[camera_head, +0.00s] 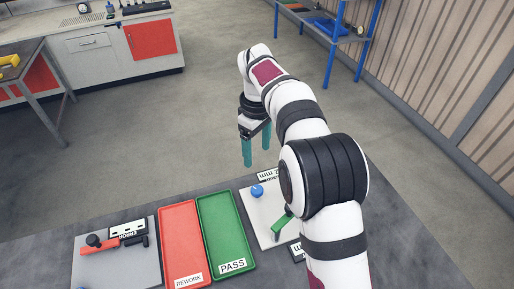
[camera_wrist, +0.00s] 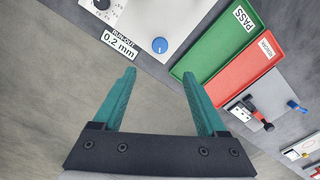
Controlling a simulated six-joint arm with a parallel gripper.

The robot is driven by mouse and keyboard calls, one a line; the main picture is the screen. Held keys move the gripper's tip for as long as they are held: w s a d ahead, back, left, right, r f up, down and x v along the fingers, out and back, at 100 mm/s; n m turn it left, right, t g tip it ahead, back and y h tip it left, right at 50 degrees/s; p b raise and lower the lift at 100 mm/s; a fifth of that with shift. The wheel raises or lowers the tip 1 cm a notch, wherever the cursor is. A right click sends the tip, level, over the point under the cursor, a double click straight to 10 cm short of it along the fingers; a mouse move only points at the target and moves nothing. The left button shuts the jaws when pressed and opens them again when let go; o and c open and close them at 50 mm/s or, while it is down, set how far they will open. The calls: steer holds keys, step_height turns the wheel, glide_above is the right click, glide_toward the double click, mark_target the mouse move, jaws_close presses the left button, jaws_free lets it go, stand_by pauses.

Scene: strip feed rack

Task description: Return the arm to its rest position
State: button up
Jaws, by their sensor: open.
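My gripper (camera_head: 256,150) has teal fingers and hangs beyond the far edge of the grey bench, above the floor. In the wrist view my gripper (camera_wrist: 160,95) shows its two fingers spread apart with nothing between them. The arm reaches out from the lower right, bent downward at the wrist. In the head view part of the white panel on the bench is hidden behind my arm.
The bench holds a green PASS tray (camera_head: 226,232), a red REWORK tray (camera_head: 181,240), a white panel (camera_head: 266,215) with a blue knob (camera_head: 257,191), and a grey plate (camera_head: 105,269) with a red-handled clamp (camera_head: 127,240). A blue-framed shelf (camera_head: 335,40) stands behind. Open floor lies between.

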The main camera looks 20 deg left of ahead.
steer(key=shift+r, duration=0.1)
stand_by(0.3)
steer(key=s+d+r+m, duration=0.3)
steer(key=d+m, duration=0.1)
steer(key=d, duration=0.3)
steer(key=s+d+r+m+y, duration=0.1)
steer(key=s+d+r+m, duration=0.1)
steer(key=s+d+m, duration=0.3)
steer(key=s+d+r+m, duration=0.2)
steer(key=d+r, duration=0.1)
steer(key=d, duration=0.5)
steer(key=s+d+f+m, duration=0.2)
steer(key=s+m, duration=0.3)
steer(key=s, duration=0.4)
steer(key=s+d+f+m, duration=0.3)
steer(key=s+d+m, duration=0.2)
steer(key=s, duration=0.4)
steer(key=shift+d+f+y, duration=0.2)
steer(key=shift+f+y, duration=0.05)
steer(key=shift+y, duration=0.15)
steer(key=shift+w, duration=0.1)
stand_by(1.0)
